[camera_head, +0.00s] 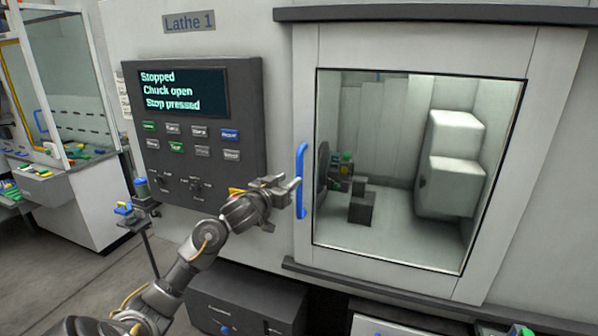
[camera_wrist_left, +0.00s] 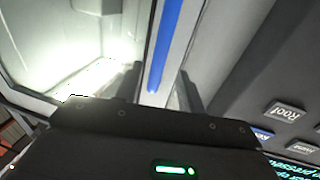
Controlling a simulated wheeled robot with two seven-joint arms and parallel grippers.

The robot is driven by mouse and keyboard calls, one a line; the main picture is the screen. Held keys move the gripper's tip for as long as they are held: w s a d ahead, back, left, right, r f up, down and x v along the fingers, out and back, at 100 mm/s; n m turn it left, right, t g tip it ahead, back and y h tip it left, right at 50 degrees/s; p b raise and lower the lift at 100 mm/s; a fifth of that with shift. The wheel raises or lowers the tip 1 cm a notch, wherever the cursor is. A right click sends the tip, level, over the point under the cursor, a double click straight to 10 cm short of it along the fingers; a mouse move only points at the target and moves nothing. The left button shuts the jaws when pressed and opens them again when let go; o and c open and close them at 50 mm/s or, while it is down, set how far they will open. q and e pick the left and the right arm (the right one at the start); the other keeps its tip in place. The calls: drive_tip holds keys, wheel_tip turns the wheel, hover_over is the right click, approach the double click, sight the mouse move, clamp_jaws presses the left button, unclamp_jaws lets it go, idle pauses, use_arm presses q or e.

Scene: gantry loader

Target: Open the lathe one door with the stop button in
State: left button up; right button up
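The lathe one door (camera_head: 400,51) is a pale framed panel with a large window, and it looks shut. Its upright blue handle (camera_head: 301,180) is on the door's left side; the handle also shows in the left wrist view (camera_wrist_left: 168,40). My left gripper (camera_head: 293,186) is at the handle's lower half. In the left wrist view its fingers (camera_wrist_left: 160,92) are apart, with the blue handle showing between them; I cannot tell whether they touch it. The panel screen (camera_head: 180,92) reads "Stopped, Chuck open, Stop pressed". A yellow part (camera_head: 237,191) shows behind my gripper; the stop button itself is hidden. My right gripper is out of view.
The dark control panel (camera_head: 255,130) stands out from the wall left of the door. Through the window, a chuck (camera_head: 322,167) and a pale block (camera_head: 452,165) show inside. A small stand (camera_head: 127,221) is at the left. Dark cabinets (camera_head: 245,300) sit below.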

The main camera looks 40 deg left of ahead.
sight(297, 174)
use_arm(q)
drive_tip(key=w, duration=0.2)
drive_tip(key=w+p, duration=0.1)
drive_tip(key=w, duration=0.1)
drive_tip(key=w+a, duration=0.1)
drive_tip(key=w, duration=0.2)
drive_tip(key=shift+p, duration=0.4)
clamp_jaws()
drive_tip(key=shift+d, duration=0.1)
